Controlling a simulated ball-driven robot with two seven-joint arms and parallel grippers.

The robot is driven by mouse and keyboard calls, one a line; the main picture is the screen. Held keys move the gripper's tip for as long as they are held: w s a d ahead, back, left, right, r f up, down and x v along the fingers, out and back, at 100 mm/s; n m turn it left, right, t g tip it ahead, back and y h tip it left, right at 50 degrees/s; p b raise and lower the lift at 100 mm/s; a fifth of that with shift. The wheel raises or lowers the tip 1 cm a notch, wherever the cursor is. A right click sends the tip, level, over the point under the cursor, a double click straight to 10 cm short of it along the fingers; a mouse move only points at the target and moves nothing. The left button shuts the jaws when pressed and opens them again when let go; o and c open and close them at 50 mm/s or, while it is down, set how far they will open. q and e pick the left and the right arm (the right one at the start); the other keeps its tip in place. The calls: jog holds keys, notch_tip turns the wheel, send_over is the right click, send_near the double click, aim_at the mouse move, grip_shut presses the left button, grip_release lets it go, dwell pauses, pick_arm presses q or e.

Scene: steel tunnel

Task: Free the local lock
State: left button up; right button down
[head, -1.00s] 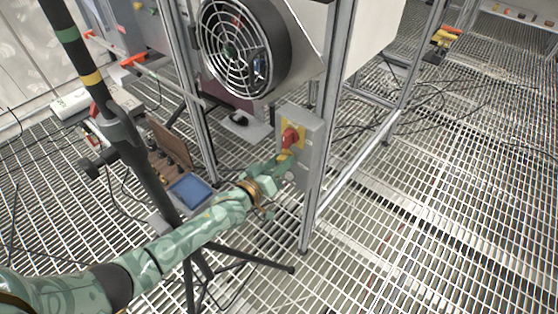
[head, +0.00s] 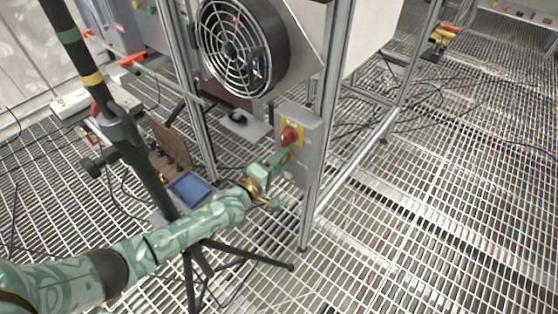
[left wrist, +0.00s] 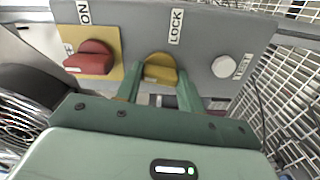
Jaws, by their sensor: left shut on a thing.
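A grey control box (head: 313,135) is fixed to an aluminium post. It bears a red rotary knob (head: 290,135) on a yellow plate, which also shows in the left wrist view (left wrist: 90,58) beside the word ON. Next to the label LOCK, a yellow lock knob (left wrist: 160,69) sits on the panel. My left gripper (head: 284,158) is at the panel below the red knob. In the left wrist view its fingers (left wrist: 160,88) are on both sides of the yellow lock knob and shut on it. The knob's lower part is hidden. My right gripper is not in view.
A round white button (left wrist: 224,66) is right of the lock knob. A large fan (head: 243,48) stands above left of the box. A dark tripod pole (head: 140,165) stands near my left arm. Grating floor at the right is mostly clear, with cables further back.

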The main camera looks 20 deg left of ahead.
pick_arm(q)
jog(key=shift+f+n, duration=0.1)
jog(key=shift+n, duration=0.6)
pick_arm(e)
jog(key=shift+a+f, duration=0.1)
pick_arm(q)
jog(key=o, duration=1)
jog(key=p+v, duration=0.4)
jog(key=v, duration=1.2)
jog(key=shift+s, duration=0.2)
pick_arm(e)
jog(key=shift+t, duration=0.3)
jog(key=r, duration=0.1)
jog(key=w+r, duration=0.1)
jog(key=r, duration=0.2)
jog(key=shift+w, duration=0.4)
